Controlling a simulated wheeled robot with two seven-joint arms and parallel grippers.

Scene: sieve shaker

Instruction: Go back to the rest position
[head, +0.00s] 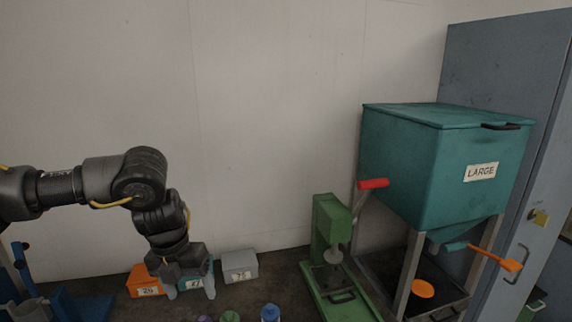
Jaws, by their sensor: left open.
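My left gripper (190,291) hangs from the left arm at the lower left, pointing down. Its two fingers are apart, and I see nothing held between them. It is in front of a small teal box (197,284) with a white number label, and covers part of it. I cannot tell whether the fingers touch that box. My right gripper is not in the view.
An orange box (143,283) and a grey box (240,265) flank the teal one. Small coloured items, including a blue one (270,313), line the bottom edge. A green press (328,235) and a teal hopper marked LARGE (425,165) stand right, before a blue-grey cabinet (480,65).

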